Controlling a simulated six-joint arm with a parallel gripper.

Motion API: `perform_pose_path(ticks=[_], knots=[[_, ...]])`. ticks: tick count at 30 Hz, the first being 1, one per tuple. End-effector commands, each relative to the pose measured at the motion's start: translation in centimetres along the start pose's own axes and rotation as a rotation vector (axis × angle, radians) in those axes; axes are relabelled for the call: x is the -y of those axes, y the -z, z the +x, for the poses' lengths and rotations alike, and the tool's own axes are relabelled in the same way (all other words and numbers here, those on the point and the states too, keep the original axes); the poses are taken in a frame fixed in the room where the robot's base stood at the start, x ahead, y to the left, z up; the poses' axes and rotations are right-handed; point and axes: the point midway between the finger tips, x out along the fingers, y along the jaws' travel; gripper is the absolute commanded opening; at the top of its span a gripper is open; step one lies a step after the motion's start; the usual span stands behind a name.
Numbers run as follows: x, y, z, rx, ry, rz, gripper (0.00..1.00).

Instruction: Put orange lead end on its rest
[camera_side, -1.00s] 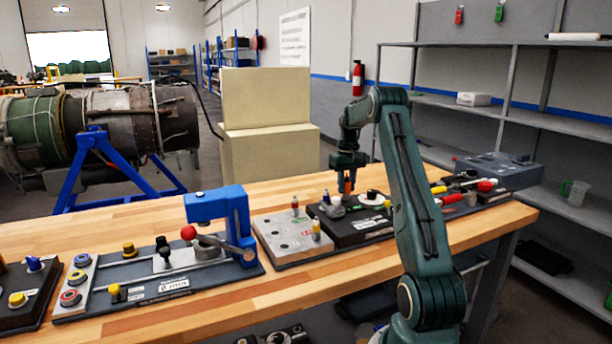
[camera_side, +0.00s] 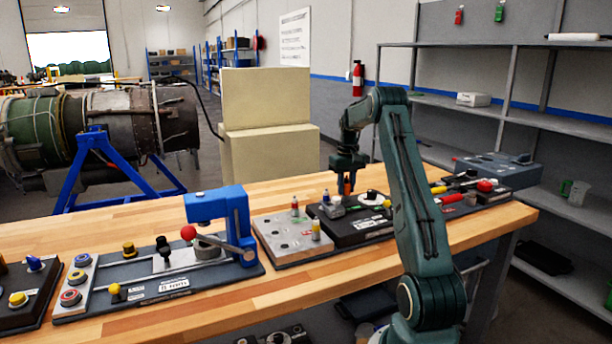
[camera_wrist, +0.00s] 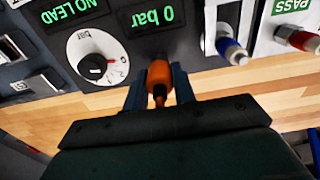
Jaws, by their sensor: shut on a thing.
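The orange lead end (camera_wrist: 158,82) is between the two fingers of my gripper (camera_wrist: 158,92) in the wrist view, and the fingers are shut on it. In the side view my gripper (camera_side: 347,182) is over the black instrument box (camera_side: 352,230) on the bench, with a bit of the orange lead end (camera_side: 347,188) showing under it. In the wrist view the lead end lies just beside the box's edge, below the "0 bar" display (camera_wrist: 152,17). I cannot tell whether it touches the box. I cannot make out its rest.
The box has a white dial (camera_wrist: 97,58) and a "NO LEAD" display (camera_wrist: 75,12). A blue-tipped connector (camera_wrist: 230,50) and a red-tipped connector (camera_wrist: 298,40) are at the right. A grey plate (camera_side: 285,232) and a blue press (camera_side: 235,220) stand to the left on the wooden bench.

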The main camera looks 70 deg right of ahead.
Motion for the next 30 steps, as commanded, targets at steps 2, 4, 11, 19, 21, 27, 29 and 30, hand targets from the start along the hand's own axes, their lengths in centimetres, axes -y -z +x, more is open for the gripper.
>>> perform_pose_path(ticks=[2,4,11,19,21,27,29,30], knots=[[0.06,-0.2,1.18,0.016,0.005,0.002,0.0],[0.06,-0.2,1.18,0.016,0.005,0.002,0.0],[0.04,-0.16,0.98,0.013,0.004,0.002,0.52],[0.04,-0.13,0.79,0.011,0.004,0.001,0.59],[0.03,-0.12,0.76,0.011,0.003,0.001,0.59],[0.03,-0.1,0.62,0.01,0.003,0.001,0.59],[0.03,-0.09,0.47,0.01,0.003,0.001,0.59],[0.02,-0.08,0.32,0.009,0.003,0.001,0.59]])
